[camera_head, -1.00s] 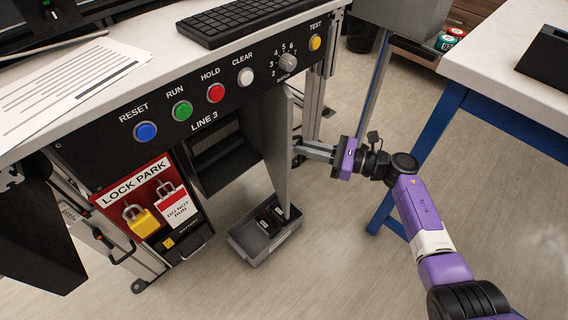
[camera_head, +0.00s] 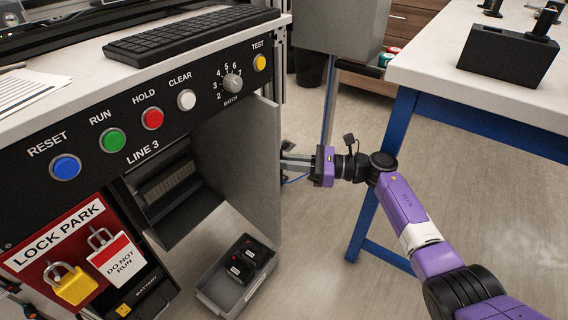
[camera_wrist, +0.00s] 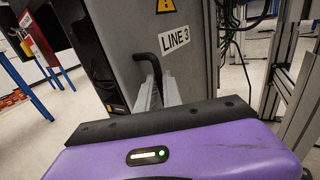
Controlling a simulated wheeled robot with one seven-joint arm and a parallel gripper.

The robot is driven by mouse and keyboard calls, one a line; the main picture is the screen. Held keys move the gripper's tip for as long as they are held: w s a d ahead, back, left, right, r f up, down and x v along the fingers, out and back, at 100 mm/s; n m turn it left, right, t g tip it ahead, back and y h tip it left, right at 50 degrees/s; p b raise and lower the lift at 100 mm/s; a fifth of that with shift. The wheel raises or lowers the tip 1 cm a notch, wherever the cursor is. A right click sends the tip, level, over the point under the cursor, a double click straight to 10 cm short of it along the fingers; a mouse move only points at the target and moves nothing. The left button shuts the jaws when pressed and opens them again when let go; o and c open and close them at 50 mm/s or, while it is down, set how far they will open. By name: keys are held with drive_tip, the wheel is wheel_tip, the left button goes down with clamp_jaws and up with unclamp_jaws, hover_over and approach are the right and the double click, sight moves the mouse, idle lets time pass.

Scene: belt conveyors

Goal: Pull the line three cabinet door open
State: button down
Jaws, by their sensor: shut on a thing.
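The line three cabinet door (camera_head: 240,160) is a grey panel that stands swung out from the cabinet under the LINE 3 control panel (camera_head: 150,145). In the wrist view the outer face of the door (camera_wrist: 189,66) carries a LINE 3 label and a yellow warning sign. A black bar handle (camera_wrist: 146,62) sticks out from that face. My gripper (camera_head: 290,162) is at the outer side of the door. In the wrist view its fingers (camera_wrist: 158,95) are shut on the handle.
A grey bin (camera_head: 232,288) with black battery-like packs sits on the floor below the open cabinet. A lock park board (camera_head: 62,240) with a yellow padlock is at left. A white table with blue legs (camera_head: 375,195) stands right, near my arm. Floor between is clear.

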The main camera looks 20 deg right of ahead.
drive_tip(key=shift+a+r, duration=0.1)
drive_tip(key=shift+r, duration=0.1)
drive_tip(key=c, duration=1.5)
unclamp_jaws()
drive_tip(key=shift+f, duration=0.1)
drive_tip(key=p+v, duration=0.1)
drive_tip(key=v, duration=0.6)
drive_tip(key=shift+d, duration=0.35)
drive_tip(key=shift+s, duration=0.15)
